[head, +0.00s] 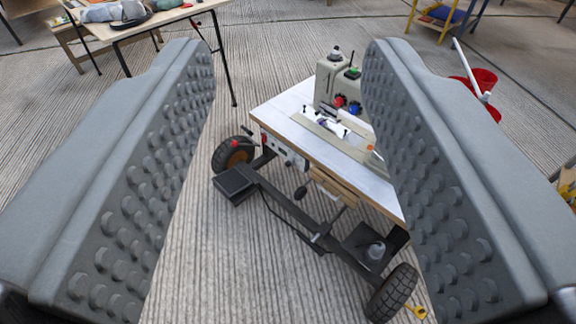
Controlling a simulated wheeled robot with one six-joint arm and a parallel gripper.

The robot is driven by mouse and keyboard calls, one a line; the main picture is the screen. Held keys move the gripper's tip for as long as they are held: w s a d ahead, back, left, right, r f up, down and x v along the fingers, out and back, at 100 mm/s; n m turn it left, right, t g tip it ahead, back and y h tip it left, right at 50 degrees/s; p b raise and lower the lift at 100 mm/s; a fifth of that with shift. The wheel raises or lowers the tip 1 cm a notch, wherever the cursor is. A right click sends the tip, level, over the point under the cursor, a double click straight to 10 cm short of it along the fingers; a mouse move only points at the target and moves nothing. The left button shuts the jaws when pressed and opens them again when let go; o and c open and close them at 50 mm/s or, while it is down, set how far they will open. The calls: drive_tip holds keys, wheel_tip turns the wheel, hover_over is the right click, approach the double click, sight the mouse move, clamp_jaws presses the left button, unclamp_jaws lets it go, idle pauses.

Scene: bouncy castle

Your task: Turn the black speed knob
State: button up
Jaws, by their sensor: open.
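My gripper (289,75) is open and empty. Its two grey, studded fingers stand wide apart at the left and right of the view. Between them, farther off and lower, is a wheeled sewing table with a pale top (285,104) and a beige machine (327,82) on it. A small pale control panel (285,150) hangs under the table's front edge, with small dark and red parts on it. I cannot tell which dark part is the black speed knob. The right finger hides part of the machine and the table's right side. Nothing touches the fingers.
Black wheels (233,153) and a dark frame with a pedal (234,184) stand below the sewing table. Another table (140,27) with cloth is at the back left.

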sight(288, 164)
drive_tip(key=w+a+f+m, duration=0.1)
drive_tip(key=w+a+f, duration=0.1)
drive_tip(key=w, duration=1.1)
drive_tip(key=w+a+f+m, duration=0.1)
drive_tip(key=w+a+f, duration=0.15)
drive_tip(key=w, duration=0.95)
drive_tip(key=w+a+f+m+h, duration=0.2)
drive_tip(key=w+a+f+h, duration=0.1)
drive_tip(key=w+f, duration=1.7)
drive_tip(key=w+a+f+m+g+h, duration=0.15)
drive_tip(key=w+f, duration=0.25)
drive_tip(key=f, duration=0.8)
drive_tip(key=w+a+f+h, duration=0.15)
drive_tip(key=w+f, duration=0.35)
drive_tip(key=f, duration=0.7)
drive_tip(key=s+f+g+h, duration=0.1)
drive_tip(key=s+f+h, duration=0.15)
drive_tip(key=f, duration=1.15)
drive_tip(key=s+f+g+h, duration=0.1)
drive_tip(key=s+f+h, duration=0.15)
drive_tip(key=f, duration=1.15)
drive_tip(key=x, duration=1.7)
drive_tip(key=shift+w+d+r, duration=0.1)
drive_tip(key=shift+w+r, duration=0.1)
drive_tip(key=shift+w, duration=0.1)
drive_tip(key=shift+c, duration=0.2)
